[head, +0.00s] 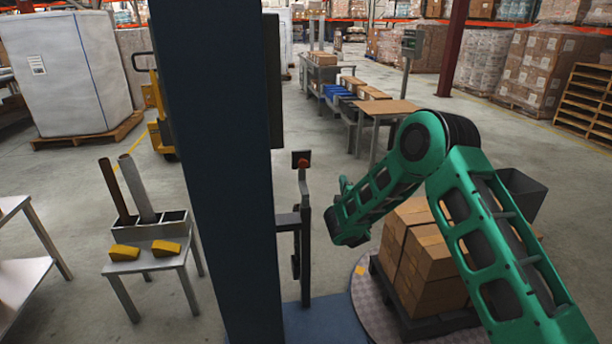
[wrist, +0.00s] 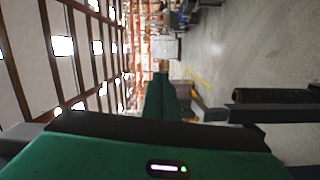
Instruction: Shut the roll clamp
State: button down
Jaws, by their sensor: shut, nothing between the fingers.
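A dark upright frame with short side arms (head: 303,222) stands just right of the blue mast and has a red-topped part (head: 303,161) at its top. It looks like the roll clamp, but I cannot tell its parts apart or how far open it is. My gripper (head: 343,182) is to its right, apart from it in the picture, and points away from the head camera. In the wrist view, which is turned sideways, my gripper's fingers (wrist: 161,76) are shut and empty. Dark bars (wrist: 270,105) show at the right there, possibly part of the frame.
The blue mast (head: 215,170) blocks much of the middle. Stacked cartons (head: 430,270) stand on a round turntable (head: 362,290) below my arm. A small table (head: 165,262) with yellow blocks and tubes in a holder is at left. Open floor (head: 240,80) lies beyond.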

aim_at(304, 166)
jog(key=s+a+f+n+t+y, duration=0.1)
jog(key=s+a+f+n+y, duration=0.25)
jog(key=a, duration=0.65)
jog(key=shift+y, duration=0.25)
jog(key=x, duration=0.9)
jog(key=f+x, duration=0.1)
jog(key=x, duration=0.4)
jog(key=shift+w, duration=0.1)
